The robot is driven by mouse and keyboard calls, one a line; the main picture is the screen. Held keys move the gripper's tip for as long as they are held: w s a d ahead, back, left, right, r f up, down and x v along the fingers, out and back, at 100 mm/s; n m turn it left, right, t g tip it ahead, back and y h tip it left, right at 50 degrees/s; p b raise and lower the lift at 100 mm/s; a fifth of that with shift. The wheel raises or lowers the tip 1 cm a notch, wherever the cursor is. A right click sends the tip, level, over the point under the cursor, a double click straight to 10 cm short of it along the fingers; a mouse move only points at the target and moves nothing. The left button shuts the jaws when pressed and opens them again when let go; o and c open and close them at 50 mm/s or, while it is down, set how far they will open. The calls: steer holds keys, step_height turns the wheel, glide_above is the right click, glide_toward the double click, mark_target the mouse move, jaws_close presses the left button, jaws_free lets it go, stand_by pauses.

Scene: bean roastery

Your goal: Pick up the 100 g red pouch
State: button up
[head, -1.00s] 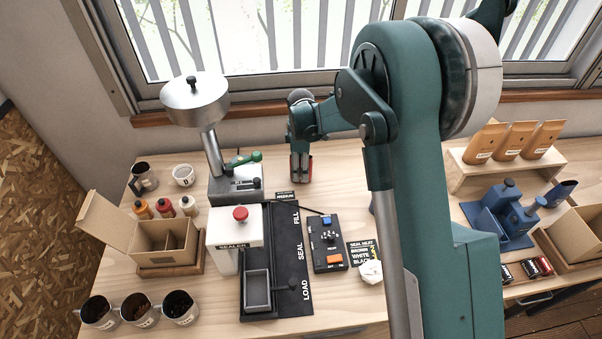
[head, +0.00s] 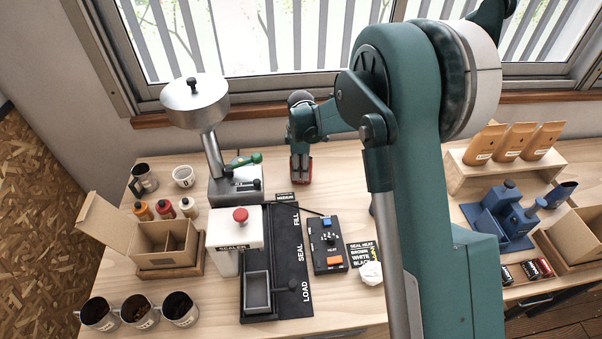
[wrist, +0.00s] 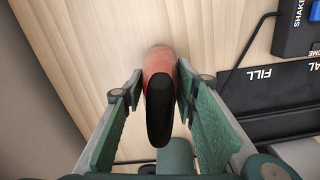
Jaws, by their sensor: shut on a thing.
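The red pouch (wrist: 158,62) stands between the two fingers of my gripper (wrist: 159,92) in the wrist view. Its body is red with a dark top end facing the camera. In the head view my gripper (head: 300,168) is at the back of the table, and only small red edges of the pouch (head: 310,172) show around the fingers. The fingers are shut on the pouch. Its label is hidden. Whether its base touches the table I cannot tell.
The filler with its steel hopper (head: 195,103) stands left of my gripper. The black track (head: 283,235) and the control box (head: 327,243) are in front of it. The wall and window sill (head: 255,108) are close behind. Bare table lies just right of the gripper.

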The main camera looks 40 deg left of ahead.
steer(key=shift+r, duration=0.15)
steer(key=shift+r, duration=4.85)
